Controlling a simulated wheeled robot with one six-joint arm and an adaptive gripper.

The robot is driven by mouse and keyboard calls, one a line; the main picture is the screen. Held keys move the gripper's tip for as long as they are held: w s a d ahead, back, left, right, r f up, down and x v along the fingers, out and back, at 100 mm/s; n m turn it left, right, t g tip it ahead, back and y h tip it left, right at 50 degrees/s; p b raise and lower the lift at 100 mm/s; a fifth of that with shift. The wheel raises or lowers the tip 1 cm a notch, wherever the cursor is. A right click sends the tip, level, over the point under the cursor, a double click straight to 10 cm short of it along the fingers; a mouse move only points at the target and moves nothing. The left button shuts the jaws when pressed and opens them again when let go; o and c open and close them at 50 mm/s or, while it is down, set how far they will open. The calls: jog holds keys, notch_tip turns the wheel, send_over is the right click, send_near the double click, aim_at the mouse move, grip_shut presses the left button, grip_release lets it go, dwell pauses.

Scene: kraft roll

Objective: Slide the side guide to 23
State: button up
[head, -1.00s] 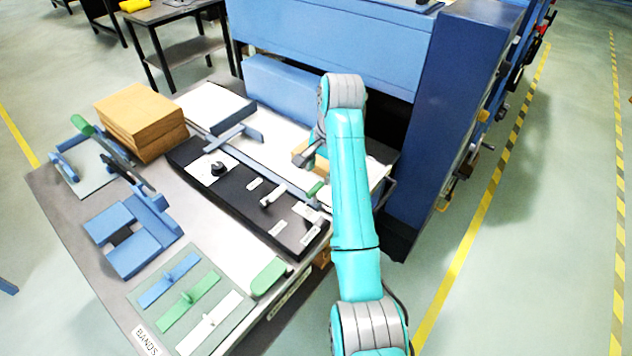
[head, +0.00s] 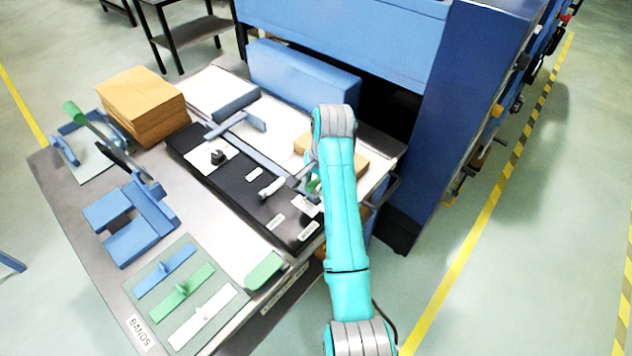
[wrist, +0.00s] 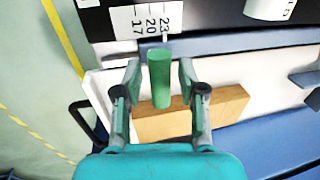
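The side guide's green upright handle (wrist: 159,78) stands between my gripper's fingers in the wrist view. My gripper (wrist: 157,88) is open, with a visible gap on each side of the handle. A white scale plate (wrist: 146,20) marked 17, 20 and 23 lies just beyond the handle; the handle appears nearest the 20 to 23 part, but its exact reading cannot be told. In the head view the green handle (head: 312,185) shows at the right end of the blue-grey rail, partly hidden by my arm. The guide's base is mostly hidden.
A brown kraft block (wrist: 195,112) lies beside the handle on the white surface. A black panel (head: 235,186) with a dark knob and a white lever borders the rail. A tall blue machine (head: 452,110) stands behind on the right.

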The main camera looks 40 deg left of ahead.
grip_shut()
jog(key=shift+a, duration=0.8)
jog(key=shift+o, duration=1.6)
grip_release()
jog(key=shift+d, duration=0.1)
